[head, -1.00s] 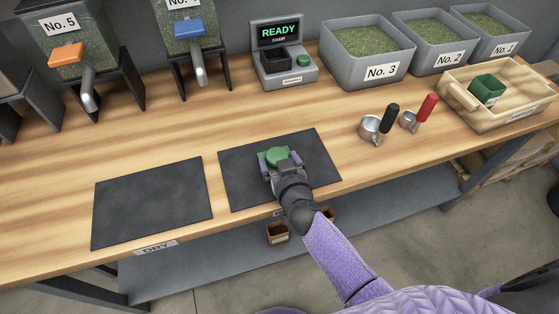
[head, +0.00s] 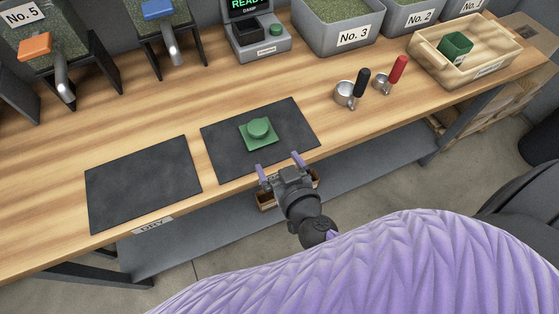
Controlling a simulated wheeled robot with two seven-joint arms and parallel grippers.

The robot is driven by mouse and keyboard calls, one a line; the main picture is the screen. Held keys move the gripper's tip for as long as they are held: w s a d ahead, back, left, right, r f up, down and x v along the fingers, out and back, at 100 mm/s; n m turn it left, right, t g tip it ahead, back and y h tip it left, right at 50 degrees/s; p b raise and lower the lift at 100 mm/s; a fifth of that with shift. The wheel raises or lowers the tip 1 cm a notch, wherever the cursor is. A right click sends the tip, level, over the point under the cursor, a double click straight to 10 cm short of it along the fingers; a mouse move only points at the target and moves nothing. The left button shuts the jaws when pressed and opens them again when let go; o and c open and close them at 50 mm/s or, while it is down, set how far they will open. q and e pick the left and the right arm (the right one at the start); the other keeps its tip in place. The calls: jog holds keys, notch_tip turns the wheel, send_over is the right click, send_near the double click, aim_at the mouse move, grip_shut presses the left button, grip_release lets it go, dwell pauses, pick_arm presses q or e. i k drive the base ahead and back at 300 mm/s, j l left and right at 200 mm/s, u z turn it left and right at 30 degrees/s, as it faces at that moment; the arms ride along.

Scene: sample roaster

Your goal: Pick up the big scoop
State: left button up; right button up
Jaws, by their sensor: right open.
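Two metal scoops lie on the table to the right of the mats. The bigger scoop (head: 346,95) has a black handle standing up to the right. The smaller scoop (head: 381,85) beside it has a red handle. My right gripper (head: 281,169) is open and empty, at the table's front edge just in front of the right dark mat. It is apart from both scoops, to their lower left. My left gripper is not in view.
A green square piece with a round knob (head: 258,132) sits on the right dark mat (head: 222,157). The left mat (head: 143,185) is bare. Grey bin No. 3 (head: 352,38) and a wooden tray (head: 461,72) holding a green cup (head: 455,47) stand behind and right of the scoops.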

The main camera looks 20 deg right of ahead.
aim_at(347, 93)
jog(key=z, duration=1.3)
